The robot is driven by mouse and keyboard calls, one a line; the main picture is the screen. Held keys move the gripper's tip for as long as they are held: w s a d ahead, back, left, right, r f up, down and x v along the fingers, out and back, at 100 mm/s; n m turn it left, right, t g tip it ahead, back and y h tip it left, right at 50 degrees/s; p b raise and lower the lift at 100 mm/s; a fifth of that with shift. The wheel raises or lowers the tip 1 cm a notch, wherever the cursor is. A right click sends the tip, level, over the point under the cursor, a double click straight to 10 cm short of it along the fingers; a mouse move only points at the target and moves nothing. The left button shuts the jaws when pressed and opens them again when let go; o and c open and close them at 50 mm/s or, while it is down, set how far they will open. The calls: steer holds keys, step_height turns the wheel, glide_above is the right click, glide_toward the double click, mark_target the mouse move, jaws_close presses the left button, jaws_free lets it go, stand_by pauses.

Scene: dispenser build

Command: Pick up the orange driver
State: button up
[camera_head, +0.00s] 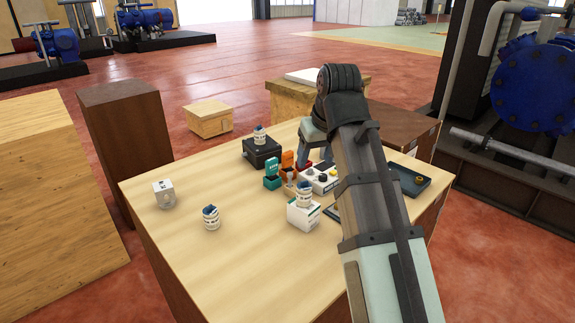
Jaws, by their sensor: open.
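An orange upright item (287,160), which I take for the orange driver, stands among small objects near the middle of the table. It is small in view and its details are hard to make out. My gripper (314,163) is open and points down just to the right of the orange item. My gripper and arm hide part of the table behind and right of it. I cannot tell whether a finger touches the orange item.
A teal item (271,182) stands just left of the orange one. A black box (262,156) bearing a jar is behind left. A white panel with knobs (322,183), a white box (303,216) bearing another jar, and a dark tray (410,184) are nearby. The table's front left (225,265) is clear.

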steer(key=w+f+g, duration=0.1)
steer(key=w+f, duration=0.3)
steer(key=w, duration=0.4)
steer(key=n+y, duration=0.2)
steer(key=n, duration=0.2)
glide_toward(288, 152)
steer(key=shift+n, duration=0.3)
steer(key=x, duration=0.4)
steer(key=s+x, duration=0.1)
steer(key=x, duration=0.1)
steer(key=shift+d+f, duration=0.1)
steer(key=shift+f, duration=0.35)
steer(key=shift+w+x, duration=0.25)
steer(key=shift+x, duration=1.2)
steer(key=shift+w+x, duration=0.25)
steer(key=shift+x, duration=1.25)
steer(key=shift+r, duration=0.2)
steer(key=shift+c, duration=0.3)
steer(key=c, duration=0.8)
